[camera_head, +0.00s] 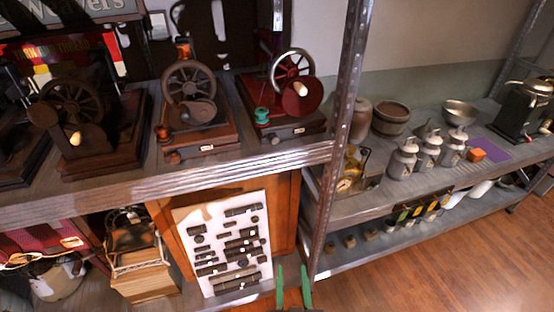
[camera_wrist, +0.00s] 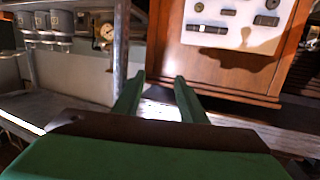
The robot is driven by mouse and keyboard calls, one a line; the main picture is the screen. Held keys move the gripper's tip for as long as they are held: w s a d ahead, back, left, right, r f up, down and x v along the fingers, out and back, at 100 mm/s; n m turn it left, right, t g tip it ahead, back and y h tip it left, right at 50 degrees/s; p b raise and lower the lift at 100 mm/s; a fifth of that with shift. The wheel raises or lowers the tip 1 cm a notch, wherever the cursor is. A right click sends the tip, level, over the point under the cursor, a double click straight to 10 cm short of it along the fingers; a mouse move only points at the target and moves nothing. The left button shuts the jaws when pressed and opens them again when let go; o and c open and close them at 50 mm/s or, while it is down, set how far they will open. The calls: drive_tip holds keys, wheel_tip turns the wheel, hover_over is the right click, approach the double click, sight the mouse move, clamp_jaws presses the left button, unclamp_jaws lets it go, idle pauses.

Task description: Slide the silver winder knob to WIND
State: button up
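The winder with the silver wheel (camera_head: 292,66) stands on the upper left shelf, close to the metal post. It has a red disc with a pale handle, a green spool and a dark wooden base (camera_head: 290,126). On the base's front edge are a small dark knob (camera_head: 272,138) and a white label (camera_head: 299,130), too small to read. I cannot tell which end is WIND. My gripper (camera_head: 293,272) is low in front of the shelf, below the winder, with its green fingers apart and empty. In the wrist view my gripper (camera_wrist: 157,80) is also open; the winder is not visible there.
A metal post (camera_head: 340,130) rises right of the silver winder. A white board (camera_head: 225,245) leans below the shelf. The floor (camera_head: 440,270) at right is clear.

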drive_tip(key=w+r+n+t+y, duration=0.1)
drive_tip(key=w+r+n+y, duration=0.15)
drive_tip(key=w+r, duration=0.85)
drive_tip(key=n+y, duration=0.3)
drive_tip(key=n, duration=0.1)
approach(275, 142)
drive_tip(key=shift+m, duration=0.25)
drive_tip(key=x, duration=0.8)
drive_tip(key=shift+w, duration=0.35)
clamp_jaws()
